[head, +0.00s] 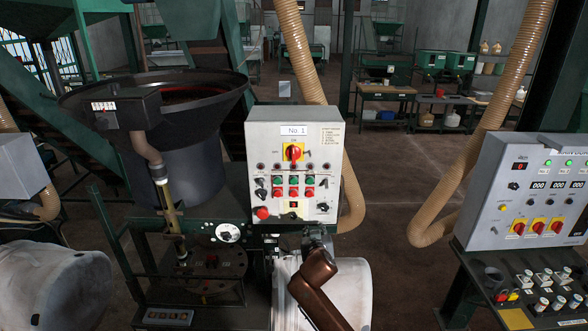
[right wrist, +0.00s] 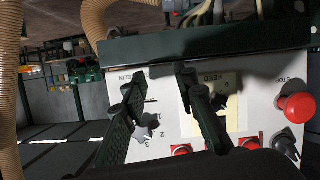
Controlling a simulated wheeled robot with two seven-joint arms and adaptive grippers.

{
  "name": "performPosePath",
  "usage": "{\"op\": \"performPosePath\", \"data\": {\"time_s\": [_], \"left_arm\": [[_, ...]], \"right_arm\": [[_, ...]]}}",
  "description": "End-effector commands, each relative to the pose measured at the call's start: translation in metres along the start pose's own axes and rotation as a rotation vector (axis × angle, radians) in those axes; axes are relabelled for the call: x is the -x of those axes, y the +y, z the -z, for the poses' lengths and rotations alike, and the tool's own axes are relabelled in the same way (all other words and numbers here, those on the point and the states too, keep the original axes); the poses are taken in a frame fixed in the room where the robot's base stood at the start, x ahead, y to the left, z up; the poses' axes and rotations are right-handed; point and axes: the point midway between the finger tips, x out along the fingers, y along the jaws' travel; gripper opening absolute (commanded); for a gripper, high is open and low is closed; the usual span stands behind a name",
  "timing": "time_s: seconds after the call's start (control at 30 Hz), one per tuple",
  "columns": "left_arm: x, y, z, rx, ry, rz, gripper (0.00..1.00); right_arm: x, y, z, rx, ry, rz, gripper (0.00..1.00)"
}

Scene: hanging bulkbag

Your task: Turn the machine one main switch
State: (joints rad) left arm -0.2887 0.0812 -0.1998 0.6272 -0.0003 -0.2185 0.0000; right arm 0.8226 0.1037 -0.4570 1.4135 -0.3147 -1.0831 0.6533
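The machine one control box (head: 270,135) is a grey panel labelled "No. 1". Its main switch (head: 293,152) is a red rotary handle on a yellow plate at the upper middle; its handle looks upright. My right gripper (head: 318,236) is in front of the box's lower edge, below the main switch and apart from it. In the right wrist view, the panel appears upside down, and my right gripper (right wrist: 160,80) has its two dark fingers spread with nothing between them. The main switch does not show in that view. My left gripper is not in view.
Below the main switch are several red and green buttons, black knobs and a red stop button (head: 262,213), also in the wrist view (right wrist: 297,107). A beige hose (head: 320,100) runs close behind the box. Another control panel (head: 530,195) stands at right. A dark hopper (head: 180,110) is at left.

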Motion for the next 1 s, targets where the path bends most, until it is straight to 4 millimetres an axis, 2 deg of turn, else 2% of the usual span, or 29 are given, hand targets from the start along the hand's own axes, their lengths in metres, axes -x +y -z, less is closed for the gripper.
{"op": "performPosePath", "data": {"time_s": [0.03,0.1,0.2,0.3,0.4,0.5,0.57,0.8,1.0], "left_arm": [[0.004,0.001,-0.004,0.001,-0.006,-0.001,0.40],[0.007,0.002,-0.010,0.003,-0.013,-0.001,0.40],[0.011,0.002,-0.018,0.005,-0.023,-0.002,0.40],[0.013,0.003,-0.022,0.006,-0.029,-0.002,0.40],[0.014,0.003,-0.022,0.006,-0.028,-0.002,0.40],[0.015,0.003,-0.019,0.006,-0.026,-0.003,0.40],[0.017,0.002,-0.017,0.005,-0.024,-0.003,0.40],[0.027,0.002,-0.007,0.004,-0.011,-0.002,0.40],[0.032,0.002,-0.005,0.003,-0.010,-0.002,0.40]], "right_arm": [[0.026,-0.010,0.059,-0.016,0.071,0.000,0.27],[0.058,-0.018,0.118,-0.043,0.144,-0.005,0.27],[0.102,-0.028,0.181,-0.080,0.231,-0.007,0.27],[0.136,-0.033,0.222,-0.109,0.292,-0.007,0.27],[0.155,-0.036,0.243,-0.125,0.325,-0.007,0.27],[0.157,-0.037,0.251,-0.131,0.336,-0.008,0.27],[0.152,-0.036,0.254,-0.131,0.337,-0.009,0.27],[0.116,-0.035,0.267,-0.129,0.336,-0.010,0.27],[0.094,-0.035,0.274,-0.130,0.336,-0.007,0.27]]}}
